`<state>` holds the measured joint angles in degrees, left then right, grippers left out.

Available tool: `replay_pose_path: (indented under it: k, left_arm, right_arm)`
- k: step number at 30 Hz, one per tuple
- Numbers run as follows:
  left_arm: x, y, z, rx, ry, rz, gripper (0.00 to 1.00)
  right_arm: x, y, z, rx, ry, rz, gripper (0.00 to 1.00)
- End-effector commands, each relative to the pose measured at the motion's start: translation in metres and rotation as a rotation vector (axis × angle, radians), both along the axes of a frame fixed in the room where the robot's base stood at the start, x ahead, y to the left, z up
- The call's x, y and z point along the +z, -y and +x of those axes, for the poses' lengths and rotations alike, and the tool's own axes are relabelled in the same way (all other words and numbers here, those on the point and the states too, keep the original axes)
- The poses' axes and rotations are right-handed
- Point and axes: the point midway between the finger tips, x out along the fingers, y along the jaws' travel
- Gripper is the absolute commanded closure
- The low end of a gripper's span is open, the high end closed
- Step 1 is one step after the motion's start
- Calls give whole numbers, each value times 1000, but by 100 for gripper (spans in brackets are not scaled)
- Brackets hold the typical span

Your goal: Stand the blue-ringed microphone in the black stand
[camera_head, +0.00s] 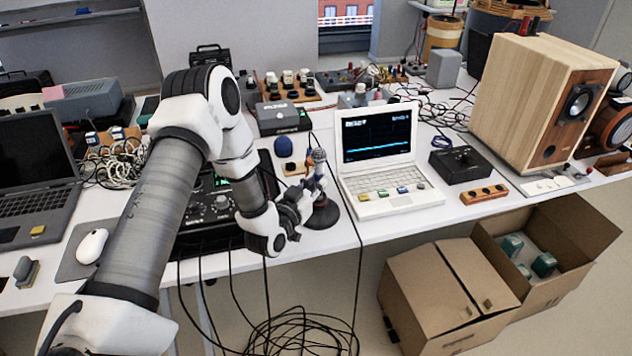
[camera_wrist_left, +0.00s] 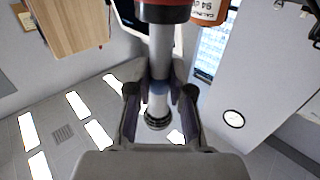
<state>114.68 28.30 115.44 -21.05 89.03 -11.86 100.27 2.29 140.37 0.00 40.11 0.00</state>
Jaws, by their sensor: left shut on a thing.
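The microphone (camera_head: 319,157) stands roughly upright with its grey rounded head on top. My left gripper (camera_head: 312,192) is shut on its body, which hides the lower part in the head view. In the left wrist view the grey microphone shaft (camera_wrist_left: 160,60) runs between the two fingers of the left gripper (camera_wrist_left: 159,105), with a bluish band at the grip. The black stand (camera_head: 323,216) shows its round base on the table, just below and behind the gripper. Whether the microphone's lower end is inside the stand cannot be told. My right gripper is not in view.
A white laptop (camera_head: 390,170) stands close to the right of the stand. A black mixer (camera_head: 207,210) lies left, partly behind my arm. A dark blue ball-shaped microphone head (camera_head: 283,147) is just behind. Cables hang off the front edge; cardboard boxes (camera_head: 425,300) stand on the floor.

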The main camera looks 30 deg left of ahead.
Motion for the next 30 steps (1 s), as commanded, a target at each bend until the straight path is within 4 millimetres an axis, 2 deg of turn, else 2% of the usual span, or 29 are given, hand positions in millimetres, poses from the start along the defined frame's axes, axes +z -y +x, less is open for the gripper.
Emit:
replay_pose_path:
  k: [30]
  left_arm:
    - [-11,0,0,0,1,0,100]
  right_arm:
    - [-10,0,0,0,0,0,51]
